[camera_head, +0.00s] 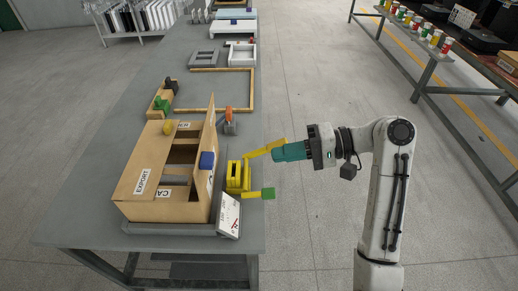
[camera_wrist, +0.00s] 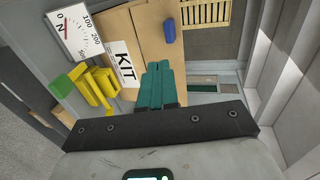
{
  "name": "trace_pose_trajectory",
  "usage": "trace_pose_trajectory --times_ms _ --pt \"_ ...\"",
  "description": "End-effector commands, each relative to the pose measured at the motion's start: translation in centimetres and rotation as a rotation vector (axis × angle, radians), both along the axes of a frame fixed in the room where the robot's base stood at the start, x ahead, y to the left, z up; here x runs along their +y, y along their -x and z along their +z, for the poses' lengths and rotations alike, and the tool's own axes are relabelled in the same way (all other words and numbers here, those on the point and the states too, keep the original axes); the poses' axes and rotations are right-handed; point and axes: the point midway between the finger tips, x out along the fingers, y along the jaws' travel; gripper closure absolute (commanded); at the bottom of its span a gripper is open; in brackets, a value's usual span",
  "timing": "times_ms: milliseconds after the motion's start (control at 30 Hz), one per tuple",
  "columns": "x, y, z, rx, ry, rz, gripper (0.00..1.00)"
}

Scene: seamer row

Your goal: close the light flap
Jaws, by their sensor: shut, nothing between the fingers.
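A cardboard box (camera_head: 168,205) lies on the grey bench. Its right flap (camera_head: 211,140) stands upright, bearing a blue knob (camera_head: 207,160); the left flap (camera_head: 150,160) lies flat with a yellow knob (camera_head: 167,128). Which one is called light is not marked.
A yellow device (camera_head: 236,177) with a green-ended handle (camera_head: 267,193) stands between box and gripper; its upper arm reaches near my fingertips. A tilted white dial plate (camera_head: 229,214) stands at the box's front right corner. The floor right of the bench is free.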

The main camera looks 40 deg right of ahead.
Motion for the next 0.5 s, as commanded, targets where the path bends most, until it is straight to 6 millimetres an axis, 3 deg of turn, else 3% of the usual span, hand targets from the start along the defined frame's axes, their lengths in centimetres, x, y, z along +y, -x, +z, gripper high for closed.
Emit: trace_pose_trajectory --times_ms 500 --pt "7.7 -5.4 -2.1 0.001 0.003 0.005 1.00"
